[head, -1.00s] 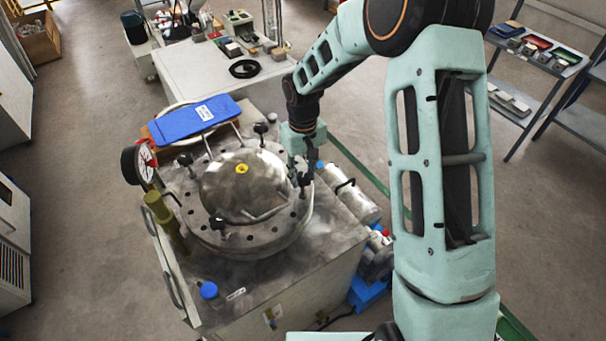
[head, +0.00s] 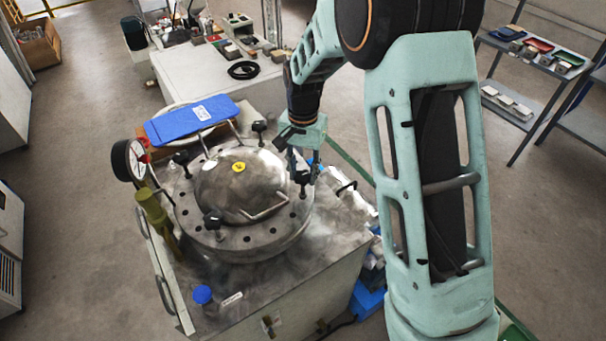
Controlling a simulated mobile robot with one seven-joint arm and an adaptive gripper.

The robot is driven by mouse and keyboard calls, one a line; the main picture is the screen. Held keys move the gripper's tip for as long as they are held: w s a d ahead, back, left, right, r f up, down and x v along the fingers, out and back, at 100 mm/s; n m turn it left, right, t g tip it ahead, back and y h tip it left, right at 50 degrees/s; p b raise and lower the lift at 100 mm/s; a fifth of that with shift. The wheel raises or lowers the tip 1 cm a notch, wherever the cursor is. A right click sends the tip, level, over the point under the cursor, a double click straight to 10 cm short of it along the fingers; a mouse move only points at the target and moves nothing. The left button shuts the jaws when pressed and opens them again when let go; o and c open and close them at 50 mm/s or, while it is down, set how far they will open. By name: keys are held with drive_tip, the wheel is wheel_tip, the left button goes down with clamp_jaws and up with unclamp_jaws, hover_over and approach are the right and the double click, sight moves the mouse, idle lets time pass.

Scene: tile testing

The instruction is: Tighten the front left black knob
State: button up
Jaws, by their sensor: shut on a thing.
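A round steel lid (head: 243,238) with a polished dome (head: 232,185) and a yellow centre mark lies on the tank. Black knobs stand around its rim. The front left knob (head: 213,220) is upright, nearest the viewer, with nothing touching it. One knob (head: 181,158) is at the back left and another (head: 260,127) at the back right. My gripper (head: 303,174) points down at the lid's right rim. It is shut on the right-hand black knob (head: 302,179), which its fingers partly hide.
A pressure gauge (head: 129,160) and a brass-coloured valve (head: 153,208) stand left of the lid. A blue pad (head: 192,121) is raised behind it. A bent handle (head: 266,207) is on the dome.

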drive_tip(key=m, duration=0.3)
drive_tip(key=shift+m, duration=2.1)
drive_tip(key=o, duration=1.2)
drive_tip(key=shift+c, duration=0.2)
wheel_tip(320, 180, up, 12)
drive_tip(key=shift+r, duration=0.1)
